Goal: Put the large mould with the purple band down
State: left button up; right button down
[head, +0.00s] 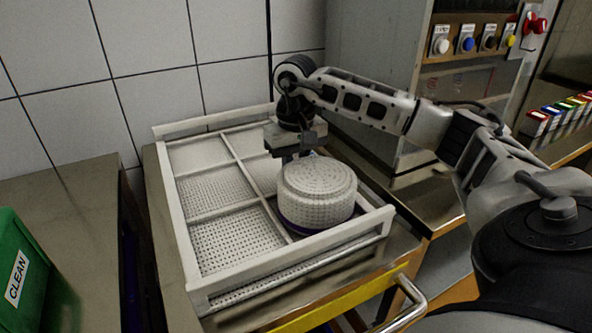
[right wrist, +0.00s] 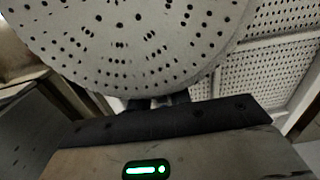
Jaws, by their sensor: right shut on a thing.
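The large mould (head: 317,188) is a white, round, perforated tub with a purple band (head: 300,228) around its lower edge. Its closed perforated face is up, and it looks roughly level. It is over the front right part of the white divided tray (head: 180,225); I cannot tell whether it touches the tray floor. My right gripper (head: 298,156) is shut on the mould at its far side. In the right wrist view the mould's perforated face (right wrist: 140,40) fills the top, beyond the gripper fingers (right wrist: 158,103). My left gripper is not in view.
The tray has several perforated compartments, and those on its left look empty. It sits on a metal trolley with a handle (head: 405,303). A green "CLEAN" crate (head: 22,270) stands at left. A cabinet with buttons (head: 466,43) stands behind at right; tiled wall at the back.

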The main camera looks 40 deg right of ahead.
jog(key=shift+f, duration=0.3)
